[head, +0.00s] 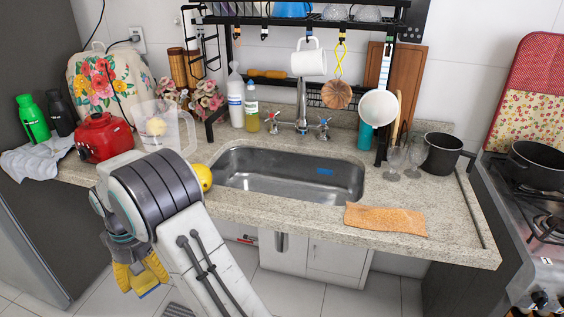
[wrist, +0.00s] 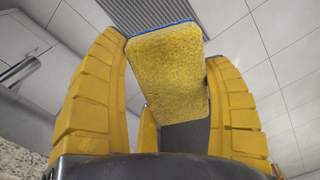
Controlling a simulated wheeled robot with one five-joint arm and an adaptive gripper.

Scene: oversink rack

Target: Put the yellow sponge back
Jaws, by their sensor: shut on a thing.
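The yellow sponge (wrist: 168,75) is a thick block with a blue edge in the wrist view. My gripper (wrist: 165,52) has its yellow fingers shut on it, one finger on each side. In the head view my gripper (head: 141,277) hangs low in front of the counter, left of the sink cabinet, above the tiled floor. The sponge (head: 149,291) shows only in part there, between the fingers. My arm hides part of the counter's front left.
The counter (head: 270,208) holds a steel sink (head: 285,178), an orange cloth (head: 385,219), glasses (head: 415,158) and a black pot (head: 441,153). A black rack (head: 330,22) stands over the sink, with hanging utensils. Bottles (head: 236,98) stand behind the sink. A red appliance (head: 102,137) is at left.

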